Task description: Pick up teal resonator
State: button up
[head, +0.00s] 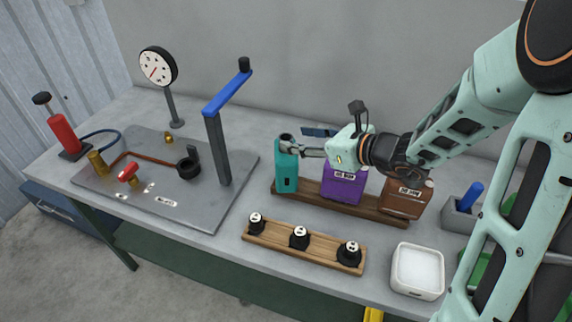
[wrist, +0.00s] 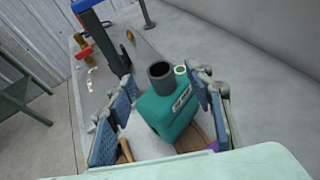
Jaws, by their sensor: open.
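The teal resonator (head: 286,168) stands upright at the left end of a wooden rack on the workbench. In the wrist view the teal resonator (wrist: 170,112) shows a dark round pipe opening and a smaller pale-rimmed one on top, with a label on its side. My gripper (head: 290,147) reaches in from the right at the resonator's upper part. In the wrist view my gripper (wrist: 155,110) is open, with one blue-padded finger on each side of the resonator. A gap shows at the left finger; I cannot tell whether the right finger touches it.
A purple muffler (head: 343,187) and a brown muffler (head: 402,198) stand right of the resonator on the wooden rack (head: 310,200). A wooden strip (head: 275,240) with black plugs lies in front. A metal plate (head: 215,205) with a blue-handled post (head: 217,145) is left. A white tub (head: 418,270) stands front right.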

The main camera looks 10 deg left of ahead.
aim_at(282, 137)
jog(key=shift+p+x, duration=0.3)
jog(key=shift+x, duration=2.35)
jog(key=shift+f, duration=0.15)
jog(key=shift+s, duration=0.1)
grip_shut()
